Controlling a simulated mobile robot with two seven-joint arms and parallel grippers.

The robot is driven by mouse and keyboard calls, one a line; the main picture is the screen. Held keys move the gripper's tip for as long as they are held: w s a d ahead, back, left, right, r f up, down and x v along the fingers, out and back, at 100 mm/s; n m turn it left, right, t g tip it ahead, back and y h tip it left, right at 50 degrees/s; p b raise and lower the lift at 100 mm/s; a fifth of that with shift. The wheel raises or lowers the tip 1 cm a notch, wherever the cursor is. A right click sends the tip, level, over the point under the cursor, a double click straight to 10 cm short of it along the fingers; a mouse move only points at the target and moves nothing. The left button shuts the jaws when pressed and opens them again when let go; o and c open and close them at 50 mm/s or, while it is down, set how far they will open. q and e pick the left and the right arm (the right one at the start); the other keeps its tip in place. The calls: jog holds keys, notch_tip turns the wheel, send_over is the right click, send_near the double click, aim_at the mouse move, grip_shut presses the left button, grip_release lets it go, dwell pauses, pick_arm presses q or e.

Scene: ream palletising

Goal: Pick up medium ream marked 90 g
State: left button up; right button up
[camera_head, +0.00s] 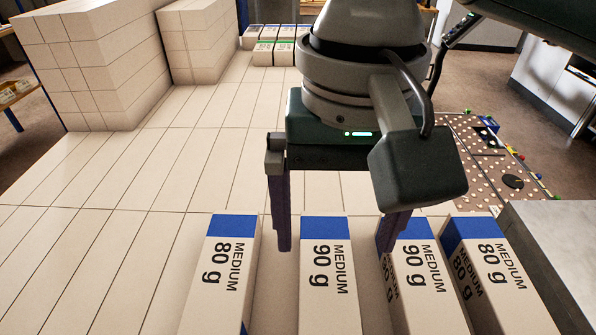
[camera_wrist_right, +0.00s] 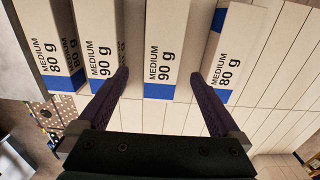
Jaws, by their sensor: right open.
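Two white reams with blue end bands marked MEDIUM 90 g lie side by side: the left one (camera_head: 328,285) and the right one (camera_head: 428,290) in the head view. In the wrist view the first (camera_wrist_right: 165,45) lies between my fingers, and the other (camera_wrist_right: 97,30) is left of them. My right gripper (camera_head: 336,246) is open and empty, pointing down over the blue-banded end of the left 90 g ream, one finger to each side. In the wrist view its fingers (camera_wrist_right: 160,73) straddle that ream with a gap on both sides. My left gripper is out of view.
An 80 g ream (camera_head: 218,275) lies left of the pair, another (camera_head: 495,270) right. A grey block (camera_head: 555,230) stands at right. Tall plain stacks (camera_head: 100,65) stand back left. More banded reams (camera_head: 270,50) lie at the far end. The pale surface (camera_head: 110,180) is clear at left.

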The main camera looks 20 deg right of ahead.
aim_at(328, 277)
notch_tip(328, 277, down, 2)
jog(key=shift+a+f, duration=0.1)
jog(key=f, duration=0.5)
jog(key=shift+s+a+f+b, duration=0.15)
jog(key=shift+s+b, duration=0.1)
jog(key=shift+b, duration=0.15)
grip_shut()
dwell(0.4)
